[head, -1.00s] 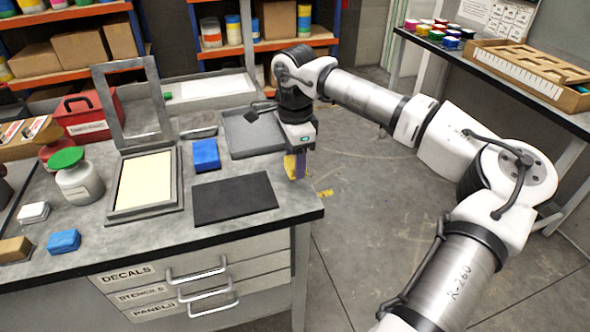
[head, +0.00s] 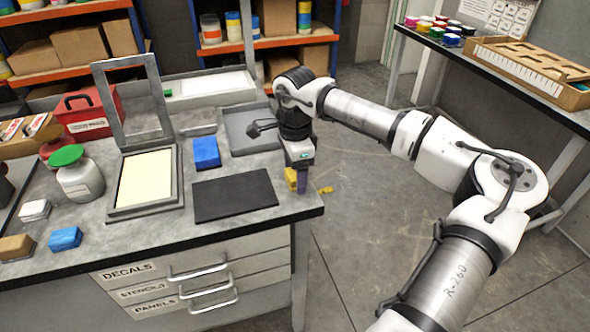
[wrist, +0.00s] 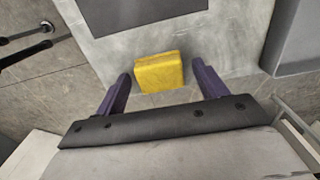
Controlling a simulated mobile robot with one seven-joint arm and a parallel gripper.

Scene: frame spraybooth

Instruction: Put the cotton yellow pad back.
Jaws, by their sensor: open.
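The yellow pad (wrist: 160,71) lies at the edge of the grey bench top in the wrist view, just ahead of and between my fingertips. Both purple fingers are apart, with nothing gripped; my gripper (wrist: 163,88) is open. In the head view my gripper (head: 303,184) points down at the bench's right edge, and a yellow patch, seemingly the pad (head: 290,178), shows beside its finger, partly hidden. Blue pads (head: 206,153) lie on the bench, with a white pad (head: 35,210) and a brown pad (head: 16,247) at the left.
A dark mat (head: 235,196) lies just left of my gripper. A grey tray (head: 238,150) is behind it. A framed screen (head: 146,180), a green-lidded jar (head: 80,183) and a red toolbox (head: 88,112) stand further left. Open floor lies right of the bench.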

